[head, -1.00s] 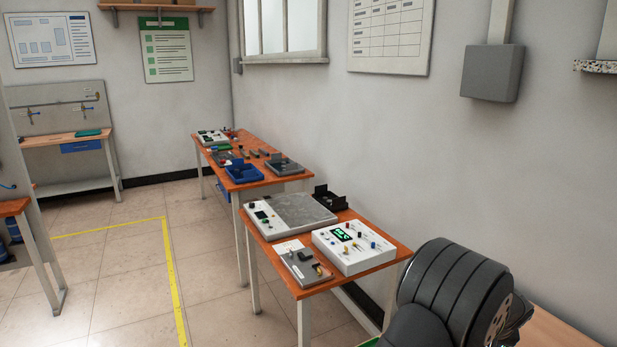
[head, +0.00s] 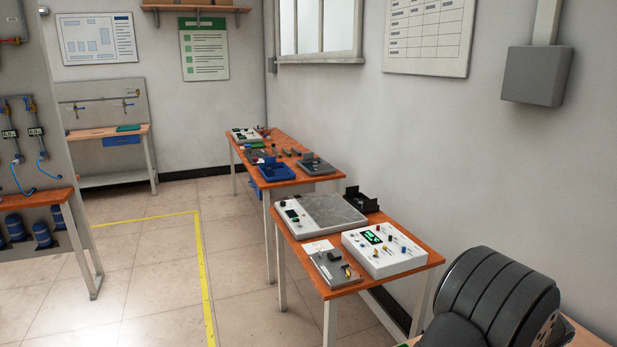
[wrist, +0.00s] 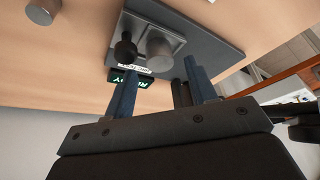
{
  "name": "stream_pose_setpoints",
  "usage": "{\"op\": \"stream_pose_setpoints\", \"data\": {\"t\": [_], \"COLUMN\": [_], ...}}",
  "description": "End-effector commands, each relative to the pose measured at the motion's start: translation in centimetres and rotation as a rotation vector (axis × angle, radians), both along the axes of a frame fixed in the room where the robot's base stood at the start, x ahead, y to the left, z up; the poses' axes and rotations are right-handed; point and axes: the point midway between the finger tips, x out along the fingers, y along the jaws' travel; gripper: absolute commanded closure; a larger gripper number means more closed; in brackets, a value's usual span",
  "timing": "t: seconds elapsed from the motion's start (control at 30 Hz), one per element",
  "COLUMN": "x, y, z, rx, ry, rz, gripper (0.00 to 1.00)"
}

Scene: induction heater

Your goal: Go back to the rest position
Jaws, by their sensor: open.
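In the wrist view my gripper (wrist: 163,98) is open, its two blue-grey fingers apart with nothing between them that I can see held. Past the fingertips lies a dark grey plate-like device (wrist: 215,45). In the head view only a dark rounded part of my arm shows at the lower right, and my gripper is out of sight.
A near table holds a white box with a green display (head: 385,248), a flat grey-topped device (head: 325,213) and a black tray (head: 361,200). A pale wooden surface (wrist: 60,75) surrounds the device in the wrist view. The tiled floor at left is open.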

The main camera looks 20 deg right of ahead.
Motion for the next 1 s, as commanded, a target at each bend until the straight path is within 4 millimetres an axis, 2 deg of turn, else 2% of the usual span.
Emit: {"op": "stream_pose_setpoints", "data": {"t": [0.03,0.5,0.6,1.0], "x": [-0.3,-2.8,-2.1,0.0], "y": [0.2,2.8,2.2,0.1], "z": [1.1,9.5,6.9,-0.1], "rx": [-0.002,-0.002,0.008,0.005], "ry": [-0.001,0.001,0.001,0.001], "rz": [0.000,-0.001,0.002,0.001], "gripper": [0.48,0.48,0.48,0.48]}}
